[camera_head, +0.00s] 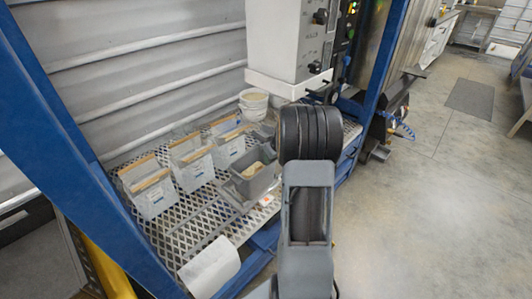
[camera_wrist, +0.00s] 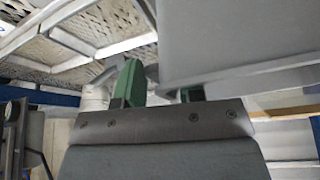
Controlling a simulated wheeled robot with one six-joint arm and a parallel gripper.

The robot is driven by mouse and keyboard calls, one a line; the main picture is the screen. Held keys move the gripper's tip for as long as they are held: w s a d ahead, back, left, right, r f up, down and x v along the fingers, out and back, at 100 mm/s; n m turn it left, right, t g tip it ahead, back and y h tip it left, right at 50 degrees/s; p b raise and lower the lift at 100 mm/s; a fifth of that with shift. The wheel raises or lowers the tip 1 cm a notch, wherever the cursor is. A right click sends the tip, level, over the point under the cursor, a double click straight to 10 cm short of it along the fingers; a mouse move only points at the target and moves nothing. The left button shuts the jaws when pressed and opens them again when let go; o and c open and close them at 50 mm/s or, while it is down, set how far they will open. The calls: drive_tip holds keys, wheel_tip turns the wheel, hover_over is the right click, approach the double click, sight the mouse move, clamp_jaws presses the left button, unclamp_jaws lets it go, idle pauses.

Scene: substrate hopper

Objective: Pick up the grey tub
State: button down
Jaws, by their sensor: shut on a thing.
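The grey tub (camera_head: 262,184) is on the mesh shelf in the head view, with some beige material inside. Its large grey wall (camera_wrist: 240,40) fills the upper right of the wrist view. My gripper (camera_wrist: 162,88) shows two green fingers there. The left finger is in plain sight; the right one is mostly hidden behind the tub's edge. The gripper is shut on the tub's wall. In the head view my arm hides the fingers. I cannot tell whether the tub touches the shelf.
Several clear bins (camera_head: 150,190) with tan strips stand left of the tub on the mesh shelf (camera_head: 205,218). White buckets (camera_head: 254,103) stand behind it. A grey machine (camera_head: 290,40) hangs above. A white roll (camera_head: 210,266) lies at the front. Open floor (camera_head: 430,180) is right.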

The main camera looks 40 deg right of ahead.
drive_tip(key=s, duration=1.3)
drive_tip(key=shift+b, duration=0.3)
drive_tip(key=shift+w+a, duration=0.1)
drive_tip(key=shift+a, duration=0.05)
